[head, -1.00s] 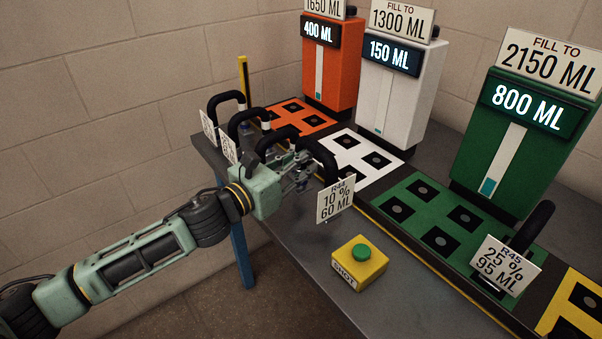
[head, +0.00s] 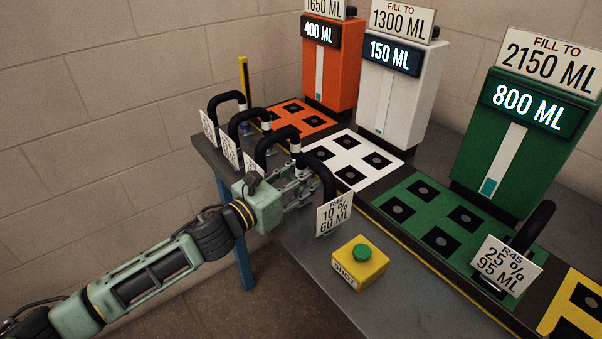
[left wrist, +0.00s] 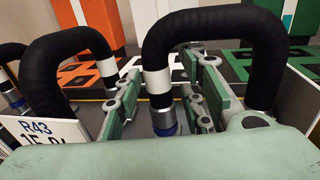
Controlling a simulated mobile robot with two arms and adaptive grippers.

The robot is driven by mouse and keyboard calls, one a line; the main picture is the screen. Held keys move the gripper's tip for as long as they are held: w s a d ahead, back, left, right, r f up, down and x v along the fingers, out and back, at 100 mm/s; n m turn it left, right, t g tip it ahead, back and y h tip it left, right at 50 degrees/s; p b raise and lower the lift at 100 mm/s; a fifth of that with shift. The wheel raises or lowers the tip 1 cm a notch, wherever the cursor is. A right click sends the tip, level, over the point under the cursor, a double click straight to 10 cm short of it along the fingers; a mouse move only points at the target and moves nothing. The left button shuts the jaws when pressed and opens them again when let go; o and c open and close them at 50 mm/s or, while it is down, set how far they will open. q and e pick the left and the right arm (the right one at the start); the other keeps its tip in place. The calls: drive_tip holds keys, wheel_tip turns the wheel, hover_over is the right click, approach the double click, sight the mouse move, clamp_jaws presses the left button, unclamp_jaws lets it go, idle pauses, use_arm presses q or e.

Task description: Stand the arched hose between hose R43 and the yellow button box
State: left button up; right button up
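The black arched hose with tag R44 (head: 322,168) is upright between hose R43 (head: 277,132) and the yellow button box (head: 359,264). In the left wrist view the arched hose (left wrist: 215,22) fills the middle, with a white band and blue collar on its left leg. My left gripper (head: 303,188) is low beside it. Its fingers (left wrist: 160,105) are spread, with the left leg showing between them and gaps on both sides. Hose R43 (left wrist: 65,48) stands to the left with its tag. The hose's right foot is hidden. My right gripper is not in view.
Two more tagged hoses (head: 226,97) stand further left on the grey table (head: 290,238). Orange, white and green dispensers (head: 515,140) stand behind patterned mats. Hose R45 (head: 535,225) is at the right. The table front around the button box is clear.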

use_arm(q)
drive_tip(key=shift+r, duration=0.15)
drive_tip(key=shift+s+a, duration=0.2)
drive_tip(key=shift+a, duration=0.1)
drive_tip(key=b+v, duration=0.1)
drive_tip(key=v, duration=1)
drive_tip(key=shift+s+b, duration=0.2)
drive_tip(key=shift+b, duration=0.2)
